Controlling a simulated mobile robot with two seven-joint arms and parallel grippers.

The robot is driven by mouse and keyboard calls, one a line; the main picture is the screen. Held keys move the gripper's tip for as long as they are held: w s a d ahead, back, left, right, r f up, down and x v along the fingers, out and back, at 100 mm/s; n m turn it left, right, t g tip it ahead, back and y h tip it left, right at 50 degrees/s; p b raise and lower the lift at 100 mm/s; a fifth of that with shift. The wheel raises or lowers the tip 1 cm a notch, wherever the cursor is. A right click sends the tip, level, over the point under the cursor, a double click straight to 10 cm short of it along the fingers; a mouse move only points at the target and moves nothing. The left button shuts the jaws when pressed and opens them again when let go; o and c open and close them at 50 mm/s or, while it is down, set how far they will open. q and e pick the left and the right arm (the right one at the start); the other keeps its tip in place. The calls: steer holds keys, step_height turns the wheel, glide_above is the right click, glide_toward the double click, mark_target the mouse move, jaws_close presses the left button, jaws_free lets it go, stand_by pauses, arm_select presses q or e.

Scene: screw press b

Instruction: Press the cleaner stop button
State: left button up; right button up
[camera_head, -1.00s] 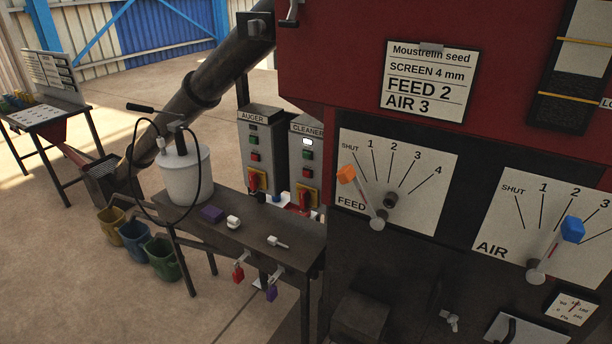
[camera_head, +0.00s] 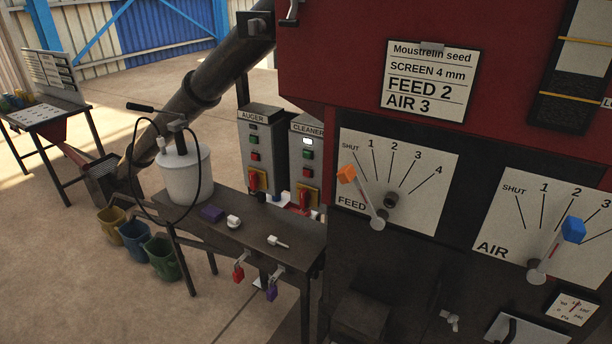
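The cleaner control box (camera_head: 305,127) is a grey panel labelled CLEANER behind the bench, partly hidden on its right by the red machine. It has a lit white lamp (camera_head: 308,141) at the top, a green button (camera_head: 306,154) below it, and a red button (camera_head: 305,168) under that. A red rotary switch on a yellow plate (camera_head: 304,196) sits at the bottom. The similar auger box (camera_head: 257,130) stands to its left, with an unlit dark lamp and its own green and red buttons. Neither of my grippers shows in the head view.
The red machine (camera_head: 350,60) fills the right. Bins (camera_head: 160,256) stand at left; the floor left is open.

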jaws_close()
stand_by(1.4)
